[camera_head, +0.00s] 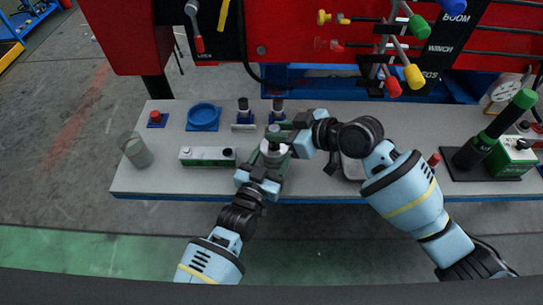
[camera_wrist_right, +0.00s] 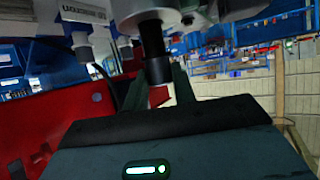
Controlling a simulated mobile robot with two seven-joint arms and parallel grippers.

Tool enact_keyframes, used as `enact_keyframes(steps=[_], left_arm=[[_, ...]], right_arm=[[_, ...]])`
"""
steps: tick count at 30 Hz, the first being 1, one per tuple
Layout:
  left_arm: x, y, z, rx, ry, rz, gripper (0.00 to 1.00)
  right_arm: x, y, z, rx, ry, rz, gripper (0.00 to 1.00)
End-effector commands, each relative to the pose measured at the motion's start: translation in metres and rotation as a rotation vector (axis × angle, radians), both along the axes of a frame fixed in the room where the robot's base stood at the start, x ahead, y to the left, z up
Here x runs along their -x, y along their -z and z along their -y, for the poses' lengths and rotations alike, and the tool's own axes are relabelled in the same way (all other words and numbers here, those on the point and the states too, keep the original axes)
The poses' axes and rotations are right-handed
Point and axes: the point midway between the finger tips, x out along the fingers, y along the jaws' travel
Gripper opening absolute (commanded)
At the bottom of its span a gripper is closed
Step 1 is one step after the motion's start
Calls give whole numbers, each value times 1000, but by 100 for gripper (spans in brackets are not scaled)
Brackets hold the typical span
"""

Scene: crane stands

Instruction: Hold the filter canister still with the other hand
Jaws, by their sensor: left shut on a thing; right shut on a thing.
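The filter canister (camera_head: 274,149), a pale upright body with a grey top, stands near the front edge of the grey bench. My left gripper (camera_head: 270,159) is shut on its body from the front, and its fingers hide part of it. My right gripper (camera_head: 280,138) comes in from the right, higher up, and is shut at the canister's top part. In the right wrist view, a black cylindrical piece (camera_wrist_right: 154,48) below a pale body sits at the fingers of my right gripper (camera_wrist_right: 158,82). The exact contact is hard to see.
A green-and-white box (camera_head: 207,157), a clear cup (camera_head: 136,150) and a blue dish (camera_head: 203,117) stand left on the bench (camera_head: 160,186). A green-handled pump (camera_head: 490,135) is at right. Red machinery with levers (camera_head: 400,55) overhangs the back.

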Motion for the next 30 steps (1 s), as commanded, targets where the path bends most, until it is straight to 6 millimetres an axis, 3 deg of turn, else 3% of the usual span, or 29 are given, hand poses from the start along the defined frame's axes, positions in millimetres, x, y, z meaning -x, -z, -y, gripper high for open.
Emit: enact_keyframes(steps=[30], left_arm=[[0, 1, 0, -1, 0, -2, 24]], right_arm=[[0, -44, 0, 1, 0, 3, 1]])
